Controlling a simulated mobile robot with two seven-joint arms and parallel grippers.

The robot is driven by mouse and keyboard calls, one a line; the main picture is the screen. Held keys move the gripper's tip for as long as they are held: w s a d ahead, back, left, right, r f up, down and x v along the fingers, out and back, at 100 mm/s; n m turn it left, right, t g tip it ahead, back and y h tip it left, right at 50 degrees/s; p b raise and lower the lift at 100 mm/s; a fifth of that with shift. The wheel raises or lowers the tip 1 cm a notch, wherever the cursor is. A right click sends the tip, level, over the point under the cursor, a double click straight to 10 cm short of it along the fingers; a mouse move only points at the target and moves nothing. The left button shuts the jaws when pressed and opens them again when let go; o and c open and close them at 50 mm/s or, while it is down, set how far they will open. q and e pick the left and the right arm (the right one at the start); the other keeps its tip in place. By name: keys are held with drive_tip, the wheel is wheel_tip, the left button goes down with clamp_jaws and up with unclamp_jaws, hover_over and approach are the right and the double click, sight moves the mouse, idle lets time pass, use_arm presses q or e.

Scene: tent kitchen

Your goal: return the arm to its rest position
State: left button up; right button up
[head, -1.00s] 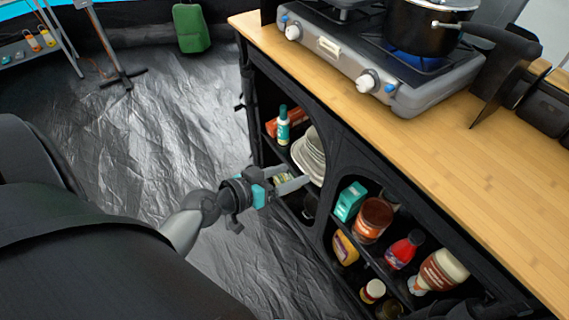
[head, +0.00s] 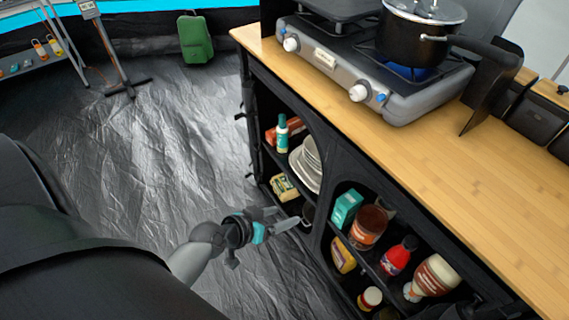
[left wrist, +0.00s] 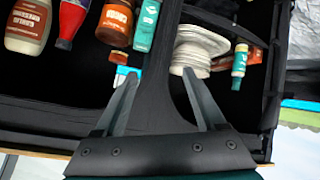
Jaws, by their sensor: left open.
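My left gripper (head: 284,219) is in front of the black shelf unit's open compartments in the head view, over the floor side. Its two fingers are spread and nothing is between them. In the left wrist view the open fingers (left wrist: 163,95) point toward the shelf, with a dark upright post between them. My right gripper is not in view.
The shelf unit holds plates (head: 307,164), a green-capped bottle (head: 282,136), a yellow packet (head: 284,187), a teal box (head: 346,208), jars and sauce bottles. A stove (head: 400,95) with a pot (head: 408,40) stands on the wooden counter (head: 430,140).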

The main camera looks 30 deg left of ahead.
use_arm(q)
drive_tip(key=s+f+g+y, duration=0.1)
drive_tip(key=s+f+g, duration=0.1)
drive_tip(key=s+f, duration=0.5)
drive_tip(key=s+f+g+y, duration=0.1)
drive_tip(key=s+f+g, duration=0.25)
drive_tip(key=f, duration=0.75)
drive_tip(key=s+f+m+g+y, duration=0.1)
drive_tip(key=s+f, duration=0.3)
drive_tip(key=s, duration=0.2)
drive_tip(key=s+a+f+m+g, duration=0.1)
drive_tip(key=s+f+m, duration=0.1)
drive_tip(key=s+f, duration=0.2)
drive_tip(key=s+p, duration=0.1)
drive_tip(key=s, duration=0.2)
drive_tip(key=shift+s+a+g+y, duration=0.25)
drive_tip(key=shift+s+g+y, duration=0.05)
drive_tip(key=shift+g+y, duration=0.1)
